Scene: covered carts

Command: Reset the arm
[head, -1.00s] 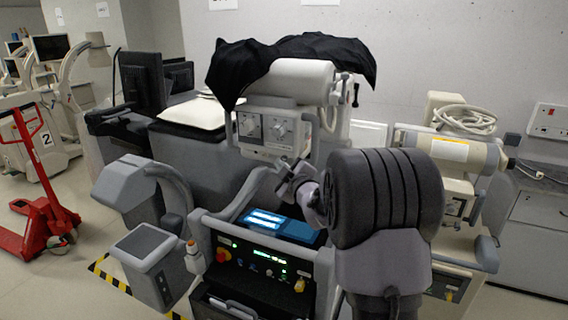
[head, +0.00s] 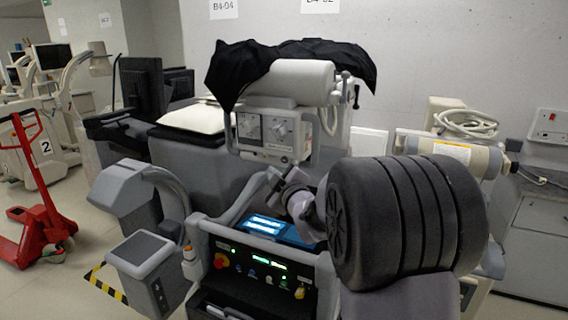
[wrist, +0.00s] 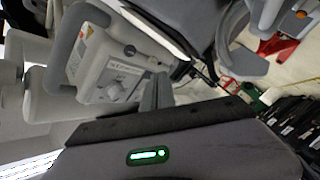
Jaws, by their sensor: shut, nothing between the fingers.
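My arm fills the right middle of the head view, its big dark ribbed joint in front of the carts. My gripper (wrist: 157,92) shows in the wrist view as grey fingers close together, shut and empty. The wrist view is tilted, and the fingers stand in front of a grey cart unit with a dial panel (wrist: 112,78). In the head view the gripper end is small, above the lit control console (head: 262,262), and its fingers are hard to make out.
A cart with a black cloth (head: 290,68) over it stands behind the console. A red pallet jack (head: 40,195) is at left. A beige cart with a coiled hose (head: 468,124) is at right. Open floor lies at the lower left, with yellow-black tape (head: 105,281).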

